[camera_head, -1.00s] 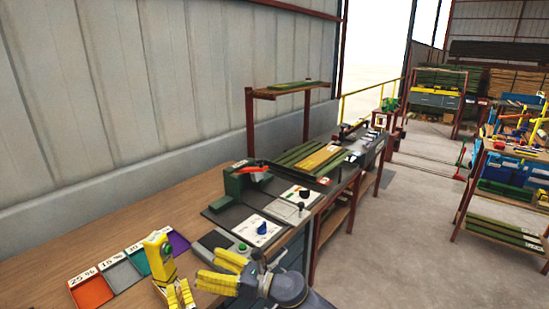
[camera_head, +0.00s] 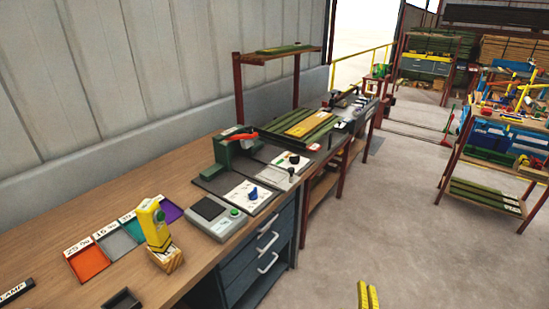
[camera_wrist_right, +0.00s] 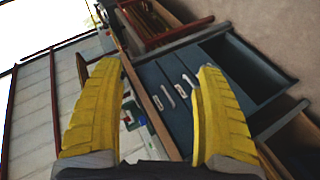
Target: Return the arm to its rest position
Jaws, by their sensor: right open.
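My right gripper (camera_head: 367,296) shows only as yellow fingertips at the bottom edge of the head view, over the concrete floor right of the bench. The rest of that arm is out of frame. In the right wrist view, the two yellow fingers of my right gripper (camera_wrist_right: 158,68) are spread apart with nothing between them. Beyond them lie the blue drawers (camera_wrist_right: 180,90) of the bench. My left gripper is in neither view.
Floor (camera_head: 400,210) right of the bench is clear.

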